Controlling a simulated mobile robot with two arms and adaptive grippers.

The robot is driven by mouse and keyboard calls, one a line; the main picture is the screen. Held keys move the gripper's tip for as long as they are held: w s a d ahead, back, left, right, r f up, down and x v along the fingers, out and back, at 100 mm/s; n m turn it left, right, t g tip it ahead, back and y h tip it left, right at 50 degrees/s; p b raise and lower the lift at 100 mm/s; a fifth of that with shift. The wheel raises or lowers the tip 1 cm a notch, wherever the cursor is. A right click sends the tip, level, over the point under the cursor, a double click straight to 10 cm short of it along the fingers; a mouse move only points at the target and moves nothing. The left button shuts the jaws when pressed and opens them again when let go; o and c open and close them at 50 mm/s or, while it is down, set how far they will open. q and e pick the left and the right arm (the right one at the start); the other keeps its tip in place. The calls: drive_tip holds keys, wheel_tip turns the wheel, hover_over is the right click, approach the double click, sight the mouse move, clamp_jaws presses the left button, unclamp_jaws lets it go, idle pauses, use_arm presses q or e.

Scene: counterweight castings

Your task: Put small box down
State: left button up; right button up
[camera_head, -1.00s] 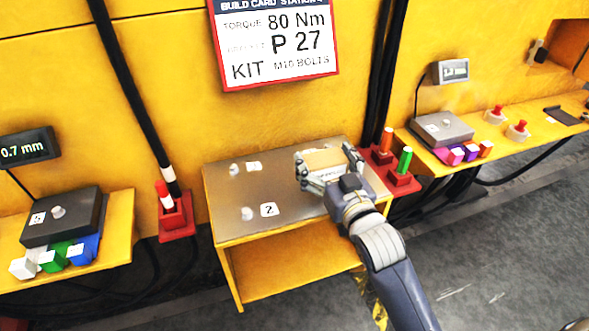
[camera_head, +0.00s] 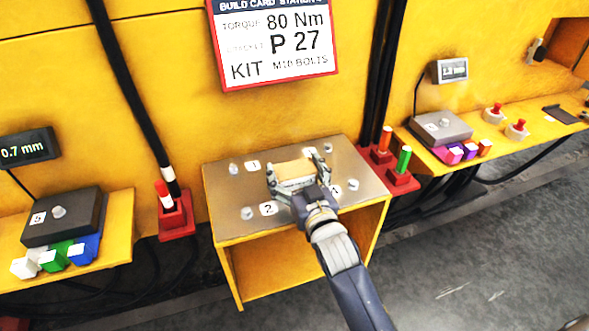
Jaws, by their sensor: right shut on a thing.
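The small box (camera_head: 294,168) is tan on top with a pale front side. It is at the middle of the grey metal top of the yellow stand (camera_head: 222,182). My right gripper (camera_head: 293,178) is shut on the box, with one finger at its left side and one at its right. I cannot tell whether the box touches the plate or is held just above it. My left gripper is not in view.
A dark device (camera_head: 62,217) with coloured blocks is on the left shelf. Red holders (camera_head: 400,181) with coloured rods stand right of the stand.

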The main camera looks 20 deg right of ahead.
drive_tip(key=o, duration=1.3)
drive_tip(key=s+b, duration=0.1)
drive_tip(key=s, duration=0.9)
drive_tip(key=shift+s+d, duration=0.15)
drive_tip(key=shift+s, duration=0.85)
